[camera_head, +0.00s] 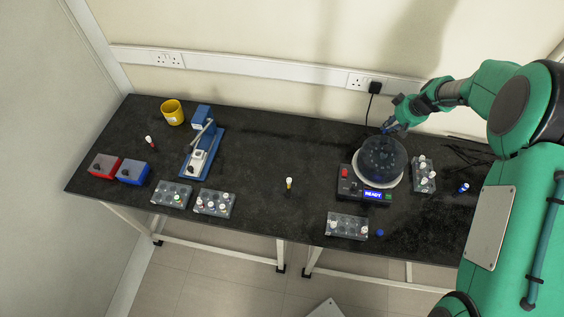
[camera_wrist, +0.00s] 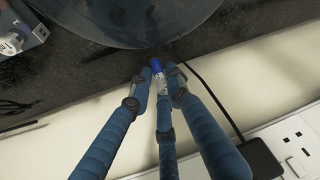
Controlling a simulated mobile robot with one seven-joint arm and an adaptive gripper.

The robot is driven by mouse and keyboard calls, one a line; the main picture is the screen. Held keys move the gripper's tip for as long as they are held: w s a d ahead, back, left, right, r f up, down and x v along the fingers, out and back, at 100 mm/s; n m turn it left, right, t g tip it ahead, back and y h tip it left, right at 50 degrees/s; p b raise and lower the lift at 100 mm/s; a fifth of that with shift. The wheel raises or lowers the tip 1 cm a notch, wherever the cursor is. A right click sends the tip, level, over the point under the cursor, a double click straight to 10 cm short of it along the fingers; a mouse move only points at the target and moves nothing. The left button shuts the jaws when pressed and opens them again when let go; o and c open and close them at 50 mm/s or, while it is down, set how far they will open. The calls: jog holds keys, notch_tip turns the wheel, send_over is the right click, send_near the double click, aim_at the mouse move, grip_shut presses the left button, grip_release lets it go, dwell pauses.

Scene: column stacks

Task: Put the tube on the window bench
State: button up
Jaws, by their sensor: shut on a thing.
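My gripper (camera_head: 388,129) is at the back edge of the centrifuge's dark dome in the head view. In the wrist view my gripper's blue fingers (camera_wrist: 160,82) are closed around a small tube with a blue cap (camera_wrist: 157,66); its pale, clear body (camera_wrist: 179,93) is partly hidden by the fingers. The cap points towards the dome (camera_wrist: 120,15), and I cannot tell whether it touches it. The black bench (camera_head: 262,150) runs along the wall. No window shows.
The centrifuge (camera_head: 347,187) displays READY. Tube racks (camera_head: 424,175), (camera_head: 347,227), (camera_head: 214,203), (camera_head: 171,195) stand on the bench. Single tubes (camera_head: 289,184), (camera_head: 462,188), (camera_head: 150,142) stand apart. A blue device (camera_head: 205,150), yellow pot (camera_head: 172,112), red box (camera_head: 104,166) and blue box (camera_head: 133,172) are left.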

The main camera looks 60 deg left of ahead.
jog(key=s+a+n+p, duration=0.1)
jog(key=s+a, duration=0.5)
jog(key=s, duration=0.6)
jog(key=s+a+f+n+g+p, duration=0.1)
jog(key=s+a, duration=0.5)
jog(key=s, duration=0.6)
jog(key=s+a+n+p, duration=0.1)
jog(key=s+a, duration=0.5)
jog(key=s, duration=0.6)
jog(key=shift+a+f+n+g+p, duration=0.3)
jog(key=shift+f+n+g, duration=0.1)
jog(key=shift+n, duration=0.5)
jog(key=w+a, duration=0.2)
jog(key=a, duration=0.2)
jog(key=w+a+f, duration=0.1)
jog(key=w+a, duration=0.1)
jog(key=a, duration=0.3)
jog(key=w+a, duration=0.3)
jog(key=a, duration=0.2)
jog(key=shift+a+f, duration=0.2)
jog(key=shift+f, duration=0.1)
jog(key=shift+f, duration=1.7)
jog(key=shift+f, duration=0.1)
